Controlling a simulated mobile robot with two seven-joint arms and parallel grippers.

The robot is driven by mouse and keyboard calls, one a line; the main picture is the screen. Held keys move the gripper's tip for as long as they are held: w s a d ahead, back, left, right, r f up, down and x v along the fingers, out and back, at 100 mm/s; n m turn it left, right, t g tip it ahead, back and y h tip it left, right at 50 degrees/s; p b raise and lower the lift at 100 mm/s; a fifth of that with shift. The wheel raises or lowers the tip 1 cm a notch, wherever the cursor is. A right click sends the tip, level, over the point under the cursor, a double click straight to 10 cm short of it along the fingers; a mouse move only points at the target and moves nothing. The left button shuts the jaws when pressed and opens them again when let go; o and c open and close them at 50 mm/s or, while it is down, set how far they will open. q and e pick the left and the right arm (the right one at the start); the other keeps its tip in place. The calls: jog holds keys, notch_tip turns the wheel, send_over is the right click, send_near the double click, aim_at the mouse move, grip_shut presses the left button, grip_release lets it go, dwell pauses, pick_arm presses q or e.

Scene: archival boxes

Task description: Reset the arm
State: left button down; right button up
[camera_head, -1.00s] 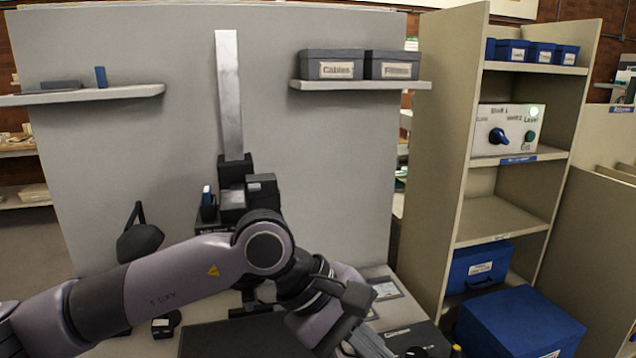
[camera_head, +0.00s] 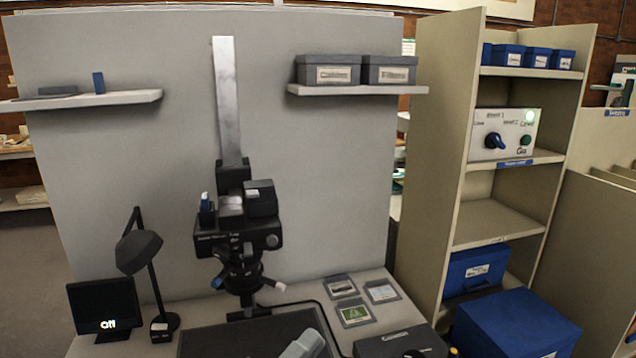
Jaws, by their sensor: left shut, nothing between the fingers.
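Only a small grey part of my left gripper (camera_head: 304,344) shows at the bottom edge, over the dark baseboard of the copy stand. It is shut and holds nothing that I can see. The rest of my left arm is below the picture. My right gripper is not in view.
A black camera (camera_head: 240,235) hangs on a metal column (camera_head: 226,100) above the dark baseboard (camera_head: 215,342). A desk lamp (camera_head: 140,250) and small screen (camera_head: 103,305) stand left. Framed slides (camera_head: 354,313) and a dark case (camera_head: 402,342) lie right. A shelving unit (camera_head: 440,150) holds blue boxes.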

pick_arm(q)
jog(key=s+a+f+n+y, duration=0.2)
jog(key=a+f+n+y, duration=0.35)
jog(key=f+n, duration=0.25)
jog(key=s+a+f+n+y, duration=0.2)
jog(key=a+f+n+y, duration=0.4)
jog(key=f, duration=0.3)
jog(key=s+a+f+n+g+y, duration=0.2)
jog(key=s+a+f+n+g, duration=0.3)
jog(key=s+f, duration=0.5)
jog(key=s+a+n, duration=0.1)
jog(key=a+n, duration=0.1)
jog(key=shift+s+f+n+g+p, duration=0.3)
jog(key=shift+f+n+g, duration=0.1)
